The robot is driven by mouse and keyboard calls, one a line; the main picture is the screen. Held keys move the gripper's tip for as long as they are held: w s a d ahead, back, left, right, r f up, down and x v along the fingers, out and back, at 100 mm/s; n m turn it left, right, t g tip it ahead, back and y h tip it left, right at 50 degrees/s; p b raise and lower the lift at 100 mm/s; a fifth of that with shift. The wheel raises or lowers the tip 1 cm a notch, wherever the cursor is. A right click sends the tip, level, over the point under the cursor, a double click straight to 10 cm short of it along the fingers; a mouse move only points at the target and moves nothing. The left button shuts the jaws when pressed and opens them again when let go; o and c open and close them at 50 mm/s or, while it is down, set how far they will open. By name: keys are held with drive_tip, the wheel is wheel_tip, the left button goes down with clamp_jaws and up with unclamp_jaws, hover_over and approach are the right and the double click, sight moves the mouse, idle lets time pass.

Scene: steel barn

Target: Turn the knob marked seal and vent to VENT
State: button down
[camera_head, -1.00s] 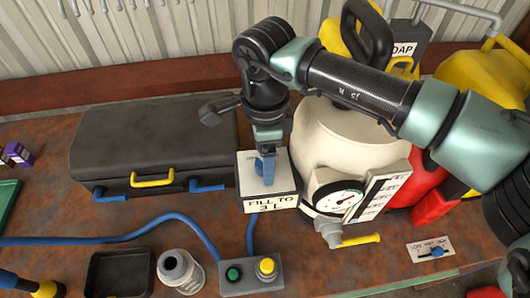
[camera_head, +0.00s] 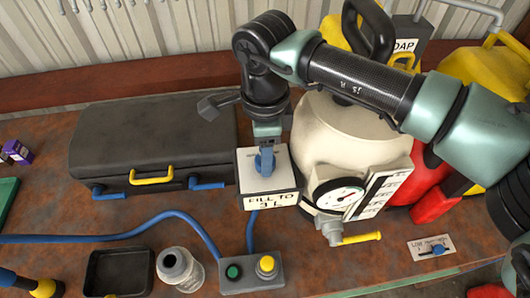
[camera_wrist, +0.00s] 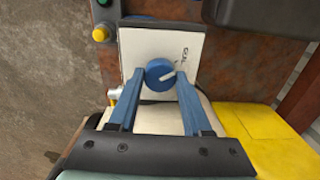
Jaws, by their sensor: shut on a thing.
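The blue round knob (camera_wrist: 160,74) sits on a white plate (camera_wrist: 137,45) and has a white pointer line. In the wrist view the line points to the upper right, towards dark letters that look like SEAL, partly legible. The VENT mark is not visible. My gripper (camera_wrist: 160,76) is shut on the knob, with one blue finger on each side of it. In the head view my gripper (camera_head: 266,162) reaches down onto the top of the white box (camera_head: 247,168). There its fingers largely hide the knob.
A cream tank (camera_head: 330,135) with a gauge (camera_head: 340,196) and yellow-handled tap (camera_head: 360,238) stands close right of the box. A black case (camera_head: 150,150) is close left. A button box (camera_head: 250,278) and blue hose (camera_head: 120,238) lie in front. Yellow and red containers stand at the right.

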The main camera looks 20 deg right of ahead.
drive_tip(key=m+b, duration=0.2)
drive_tip(key=shift+f+m+b, duration=0.2)
drive_tip(key=shift+m+b, duration=0.1)
drive_tip(key=shift+m, duration=0.1)
drive_tip(key=m+b, duration=0.2)
drive_tip(key=m, duration=0.1)
drive_tip(key=shift+m+b, duration=0.3)
drive_tip(key=shift+b, duration=0.1)
drive_tip(key=m+b, duration=0.2)
drive_tip(key=m, duration=0.1)
drive_tip(key=shift+r+m, duration=0.1)
drive_tip(key=shift+m, duration=0.2)
drive_tip(key=shift+r+m+b, duration=0.1)
drive_tip(key=shift+m+b, duration=0.9)
drive_tip(key=shift+m, duration=0.6)
drive_tip(key=shift+c, duration=1.7)
unclamp_jaws()
